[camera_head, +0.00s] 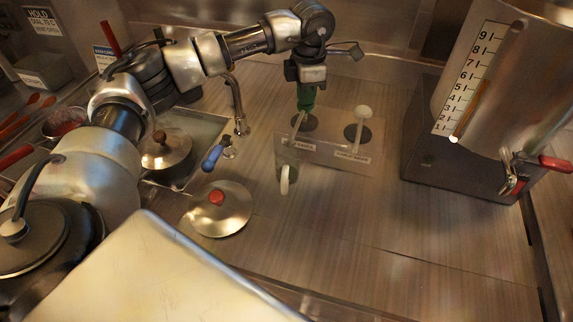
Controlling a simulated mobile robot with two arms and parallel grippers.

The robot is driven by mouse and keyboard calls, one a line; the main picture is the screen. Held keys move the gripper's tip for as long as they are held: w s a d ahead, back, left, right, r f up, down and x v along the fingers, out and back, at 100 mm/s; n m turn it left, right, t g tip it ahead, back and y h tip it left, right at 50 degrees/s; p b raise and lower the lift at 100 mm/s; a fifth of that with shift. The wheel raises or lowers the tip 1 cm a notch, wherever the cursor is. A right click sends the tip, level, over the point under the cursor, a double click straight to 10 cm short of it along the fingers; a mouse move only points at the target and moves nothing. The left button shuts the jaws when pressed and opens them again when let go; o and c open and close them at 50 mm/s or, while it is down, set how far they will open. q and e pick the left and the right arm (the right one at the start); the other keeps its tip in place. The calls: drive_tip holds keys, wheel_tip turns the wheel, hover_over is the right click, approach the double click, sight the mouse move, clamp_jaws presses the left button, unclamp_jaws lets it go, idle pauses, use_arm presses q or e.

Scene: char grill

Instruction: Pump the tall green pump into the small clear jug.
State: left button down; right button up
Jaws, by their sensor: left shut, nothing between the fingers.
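The tall green pump (306,100) stands at the back of the counter, in the left hole of a clear holder. My left gripper (306,82) is shut and empty, pointing down right over the pump's head. It hides the top of the pump, and I cannot tell whether it presses on it. The small clear jug (286,160) stands in front of the pump, below its spout, with its pale handle toward me. It is hard to make out against the counter. My right gripper is not in view.
A white pump (362,115) stands right of the green one in the labelled holder (345,155). A metal dispenser with a scale (475,80) stands at the right. A red-knobbed lid (222,220) and a blue-handled tap (212,157) are at the left. The front right counter is clear.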

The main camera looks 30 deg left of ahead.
use_arm(q)
drive_tip(key=shift+r+p, duration=0.9)
drive_tip(key=shift+r, duration=0.75)
drive_tip(key=shift+f, duration=0.15)
drive_tip(key=shift+f+b, duration=1.6)
drive_tip(key=shift+f, duration=0.75)
drive_tip(key=shift+r+p, duration=1.5)
drive_tip(key=shift+r, duration=0.95)
drive_tip(key=shift+r, duration=0.15)
